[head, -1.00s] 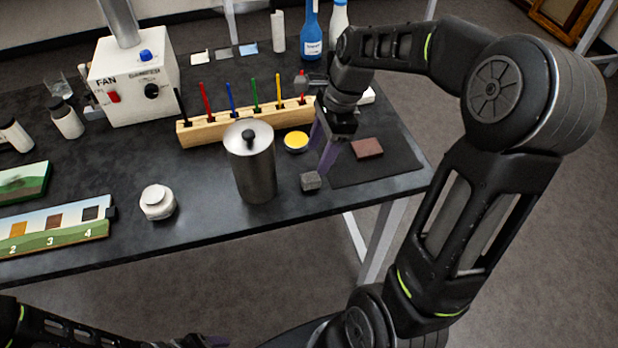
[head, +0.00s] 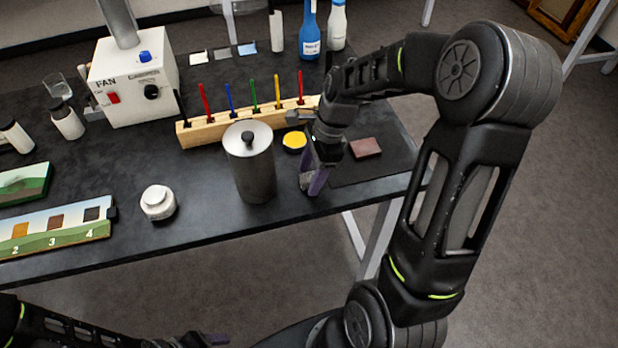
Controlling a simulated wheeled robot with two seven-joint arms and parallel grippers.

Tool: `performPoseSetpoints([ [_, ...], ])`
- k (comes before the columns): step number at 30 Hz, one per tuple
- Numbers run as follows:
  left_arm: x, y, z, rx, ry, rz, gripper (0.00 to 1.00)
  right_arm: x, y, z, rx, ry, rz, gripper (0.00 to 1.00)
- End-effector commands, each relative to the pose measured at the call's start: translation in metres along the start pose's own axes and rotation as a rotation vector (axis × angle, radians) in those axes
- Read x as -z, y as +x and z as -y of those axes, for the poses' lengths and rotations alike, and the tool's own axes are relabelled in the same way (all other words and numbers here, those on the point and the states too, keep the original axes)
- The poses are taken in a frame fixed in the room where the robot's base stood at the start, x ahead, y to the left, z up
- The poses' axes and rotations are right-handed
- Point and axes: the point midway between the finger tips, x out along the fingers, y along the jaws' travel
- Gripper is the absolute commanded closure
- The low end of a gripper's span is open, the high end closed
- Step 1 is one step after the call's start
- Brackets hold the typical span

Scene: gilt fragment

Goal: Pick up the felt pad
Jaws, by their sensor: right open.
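My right gripper (head: 311,186) points down at the front edge of the black table, just right of the steel canister. Its purple fingers are open. The small grey block, which looks like the felt pad, is now hidden behind or between these fingers; I cannot tell if they touch it. A flat reddish-brown block (head: 366,148) lies on the dark mat (head: 385,165) to the right of the gripper. My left gripper (head: 212,340) shows only partly at the bottom edge, below the table, and its jaw opening is unclear.
The steel canister (head: 252,170) stands close left of the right gripper. A yellow-filled dish (head: 294,141) and a wooden rack (head: 215,128) of coloured sticks lie behind. Bottles (head: 310,35) stand at the back.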

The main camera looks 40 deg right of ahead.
Motion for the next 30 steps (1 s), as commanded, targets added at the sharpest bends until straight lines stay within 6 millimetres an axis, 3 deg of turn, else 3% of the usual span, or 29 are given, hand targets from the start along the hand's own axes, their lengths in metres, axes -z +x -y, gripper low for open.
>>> performPoseSetpoints([
  [16,-0.0001,0.0003,0.0000,0.000,0.000,0.000,0.29,0.0001,-0.0004,0.0002,0.001,0.000,0.000,0.43],
  [30,-0.0001,0.0002,0.0000,0.000,0.000,0.000,0.29,0.0000,-0.0004,0.0002,0.001,0.000,0.000,0.80],
])
